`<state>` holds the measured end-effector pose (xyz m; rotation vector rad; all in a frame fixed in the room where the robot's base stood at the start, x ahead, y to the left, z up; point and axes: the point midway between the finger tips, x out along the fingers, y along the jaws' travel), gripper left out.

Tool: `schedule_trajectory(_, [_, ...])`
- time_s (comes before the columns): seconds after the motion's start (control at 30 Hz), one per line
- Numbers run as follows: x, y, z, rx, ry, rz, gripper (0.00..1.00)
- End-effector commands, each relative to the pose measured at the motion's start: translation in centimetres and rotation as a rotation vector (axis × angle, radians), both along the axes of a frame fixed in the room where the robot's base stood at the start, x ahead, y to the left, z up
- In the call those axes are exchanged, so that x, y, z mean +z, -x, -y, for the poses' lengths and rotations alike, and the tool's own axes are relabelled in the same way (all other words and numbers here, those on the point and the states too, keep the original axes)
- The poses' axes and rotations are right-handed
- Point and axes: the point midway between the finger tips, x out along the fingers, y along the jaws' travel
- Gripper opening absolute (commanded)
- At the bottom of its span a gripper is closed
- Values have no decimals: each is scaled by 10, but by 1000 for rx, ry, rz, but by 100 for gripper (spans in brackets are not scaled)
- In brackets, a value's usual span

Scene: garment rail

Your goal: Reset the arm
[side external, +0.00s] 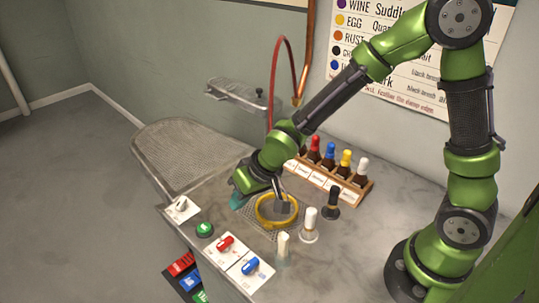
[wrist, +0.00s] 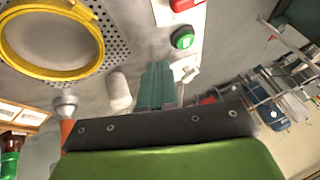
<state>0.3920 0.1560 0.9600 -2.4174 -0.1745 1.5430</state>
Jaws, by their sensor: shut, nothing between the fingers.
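My gripper (side external: 237,200) is low over the grey worktop, left of a yellow ring (side external: 259,212). Its teal fingers also show in the wrist view (wrist: 157,86), pressed together and empty. The ring lies on a perforated plate; the wrist view shows it at upper left (wrist: 50,75), apart from the fingers. My arm is bent and reaches down to the left from its base at the right.
A green button (side external: 204,229), a red switch (side external: 225,243) and a blue switch (side external: 250,265) line the front edge. A white-topped bottle (side external: 309,225) and a black one (side external: 332,203) stand right of the ring. A bottle rack (side external: 335,181) stands behind. An ironing board (side external: 185,150) extends left.

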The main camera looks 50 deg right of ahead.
Motion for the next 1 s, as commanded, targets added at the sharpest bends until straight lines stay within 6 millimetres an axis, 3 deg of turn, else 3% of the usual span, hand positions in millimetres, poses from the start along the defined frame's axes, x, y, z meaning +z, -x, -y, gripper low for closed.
schedule_trajectory(0.1, [30, 22, 35, -32, 66, -28, 0])
schedule_trajectory(0.3, [83, 74, 83, -107, 98, -61, 0])
schedule_trajectory(0.5, [129, 128, 108, -177, 32, -34, 0])
schedule_trajectory(0.6, [146, 145, 115, -208, -12, 7, 0])
schedule_trajectory(0.8, [170, 156, 123, -244, -53, 108, 0])
schedule_trajectory(1.0, [175, 156, 124, -247, -56, 128, 0])
